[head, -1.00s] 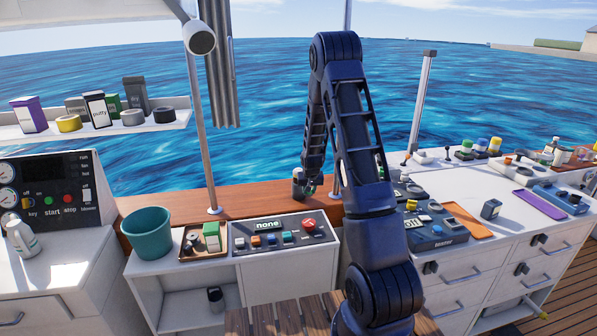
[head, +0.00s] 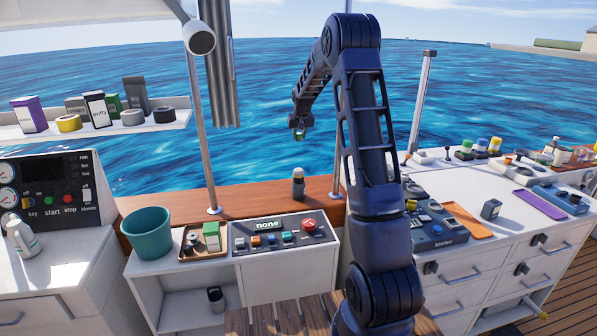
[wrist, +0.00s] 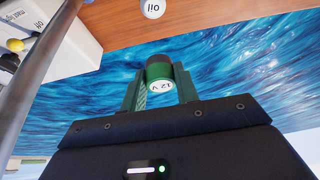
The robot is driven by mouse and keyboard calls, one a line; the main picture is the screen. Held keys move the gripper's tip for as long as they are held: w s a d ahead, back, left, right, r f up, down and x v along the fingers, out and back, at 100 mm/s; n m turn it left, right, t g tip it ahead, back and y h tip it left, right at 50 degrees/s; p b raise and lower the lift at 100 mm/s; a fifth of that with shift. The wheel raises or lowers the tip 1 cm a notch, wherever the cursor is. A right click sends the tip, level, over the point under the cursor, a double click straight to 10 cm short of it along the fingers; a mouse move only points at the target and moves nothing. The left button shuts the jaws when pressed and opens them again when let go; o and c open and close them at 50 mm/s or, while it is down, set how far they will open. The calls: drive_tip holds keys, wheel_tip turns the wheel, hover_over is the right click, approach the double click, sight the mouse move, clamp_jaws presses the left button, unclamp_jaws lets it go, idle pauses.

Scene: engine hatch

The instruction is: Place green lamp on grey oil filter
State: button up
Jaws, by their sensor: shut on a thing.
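My gripper (wrist: 158,92) is shut on the green lamp (wrist: 159,70), a short green cylinder with a white "12 V" face and a dark far end. In the head view my gripper (head: 299,127) is raised in front of the sea, with a bit of the green lamp (head: 299,136) showing below it. The oil filter (head: 298,184), a small dark and grey cylinder, stands upright on the wooden ledge below my gripper. Its round "oil" face (wrist: 152,8) shows at the top of the wrist view, apart from the lamp.
The wooden ledge (head: 255,200) is clear around the filter. A control panel (head: 283,236) and a tray (head: 183,255) with small items sit in front of it. A teal bucket (head: 147,233) is at left. A metal post (head: 202,140) rises left of the filter.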

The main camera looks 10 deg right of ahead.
wheel_tip(320, 180, up, 4)
hover_over(298, 168)
drive_tip(key=s, duration=0.2)
drive_tip(key=shift+r, duration=0.1)
wheel_tip(298, 168, down, 20)
drive_tip(key=shift+r, duration=0.2)
drive_tip(key=o, duration=1)
drive_tip(key=shift+f, duration=0.1)
drive_tip(key=shift+c, duration=0.2)
